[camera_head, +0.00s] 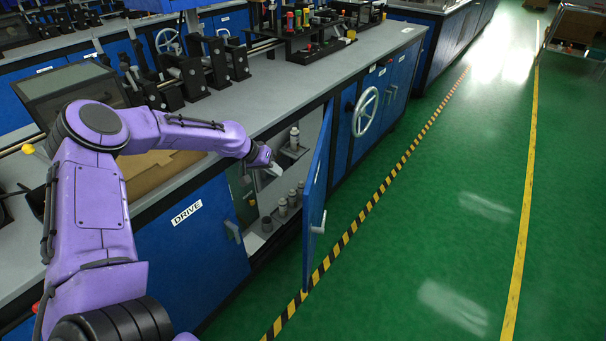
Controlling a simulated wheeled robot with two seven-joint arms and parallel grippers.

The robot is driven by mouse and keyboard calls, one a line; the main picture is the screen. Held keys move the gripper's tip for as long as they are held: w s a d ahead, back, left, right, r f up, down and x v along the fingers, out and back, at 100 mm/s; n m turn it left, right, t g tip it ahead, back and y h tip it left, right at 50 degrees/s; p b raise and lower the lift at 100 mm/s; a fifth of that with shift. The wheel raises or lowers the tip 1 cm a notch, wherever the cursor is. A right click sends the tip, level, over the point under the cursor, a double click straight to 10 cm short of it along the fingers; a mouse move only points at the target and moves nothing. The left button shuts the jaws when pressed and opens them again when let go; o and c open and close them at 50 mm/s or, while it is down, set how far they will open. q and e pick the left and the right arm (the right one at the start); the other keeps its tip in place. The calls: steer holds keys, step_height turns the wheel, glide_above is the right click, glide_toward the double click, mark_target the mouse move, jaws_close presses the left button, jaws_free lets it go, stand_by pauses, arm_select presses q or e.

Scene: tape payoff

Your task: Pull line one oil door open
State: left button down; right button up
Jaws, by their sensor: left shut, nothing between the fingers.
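The blue oil door (317,190) stands swung out from the blue cabinet under the grey bench, with a pale handle (319,224) on its outer face. Behind it is an open compartment (262,222) with several grey bottle-like parts (290,201) inside. My left arm, purple, reaches in from the left, and my left gripper (275,171) is at the compartment's opening, left of the door's inner face and apart from it. Its fingers look small and shut, with nothing visible in them. My right gripper is not in view.
A blue door marked DRIVE (187,213) is left of the opening. A white handwheel (365,112) is on the cabinet to the right. Black machine parts (195,75) stand on the bench (300,85). The green floor (420,230) right of the striped line is clear.

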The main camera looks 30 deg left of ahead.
arm_select(q)
steer(key=w+d+f, duration=0.5)
steer(key=d+f, duration=0.1)
steer(key=shift+w+d+f, duration=0.3)
steer(key=shift+w+f, duration=0.1)
